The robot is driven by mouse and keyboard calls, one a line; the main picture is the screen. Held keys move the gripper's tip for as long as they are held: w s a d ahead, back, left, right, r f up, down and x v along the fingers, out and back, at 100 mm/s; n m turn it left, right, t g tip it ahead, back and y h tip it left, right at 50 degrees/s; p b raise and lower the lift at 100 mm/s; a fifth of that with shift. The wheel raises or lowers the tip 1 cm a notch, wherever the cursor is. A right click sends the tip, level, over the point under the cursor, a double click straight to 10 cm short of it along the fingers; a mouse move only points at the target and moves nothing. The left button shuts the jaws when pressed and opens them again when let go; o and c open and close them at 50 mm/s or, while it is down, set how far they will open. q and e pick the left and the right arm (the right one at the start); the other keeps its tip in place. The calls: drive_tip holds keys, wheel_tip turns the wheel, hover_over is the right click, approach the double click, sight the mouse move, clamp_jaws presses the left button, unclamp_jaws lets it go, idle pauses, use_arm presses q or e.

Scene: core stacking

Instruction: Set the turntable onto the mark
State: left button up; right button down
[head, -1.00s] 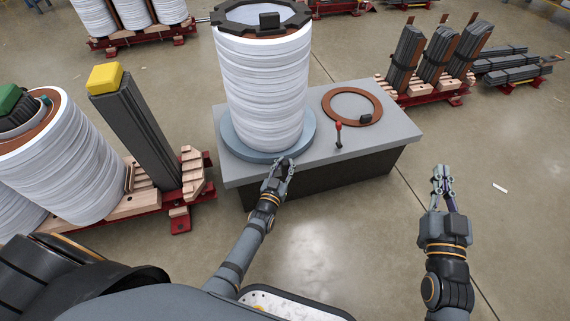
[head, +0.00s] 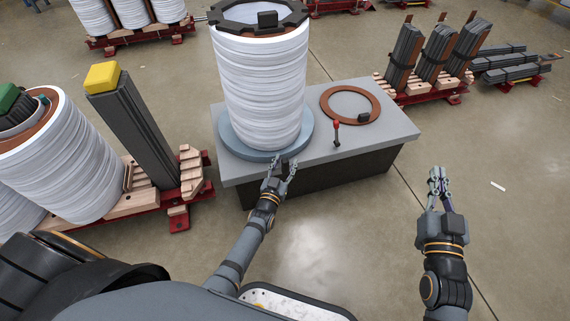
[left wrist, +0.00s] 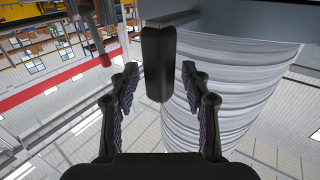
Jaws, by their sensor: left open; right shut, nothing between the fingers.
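The turntable (head: 228,132) is a grey-blue round disc on the grey bench top, with a tall white wound coil (head: 262,90) standing upright on it. A short dark handle (head: 284,164) shows at the disc's front. It shows as a dark block in the left wrist view (left wrist: 157,62), beyond and between the fingertips. My left gripper (head: 282,164) is open at the handle, with a finger to each side; I see no contact. My right gripper (head: 438,180) is shut and empty above the floor at the right. I cannot make out the mark.
A red-knobbed lever (head: 336,132) stands on the bench (head: 395,128), right of the disc. A brown ring (head: 327,110) with a dark block (head: 364,117) lies behind it. Racks with coils and a yellow-topped core (head: 135,125) stand left.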

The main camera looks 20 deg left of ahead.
use_arm(q)
drive_tip(key=shift+s, duration=0.1)
drive_tip(key=s, duration=1.1)
drive_tip(key=shift+s, duration=0.4)
drive_tip(key=shift+a+r, duration=0.1)
drive_tip(key=shift+a, duration=0.05)
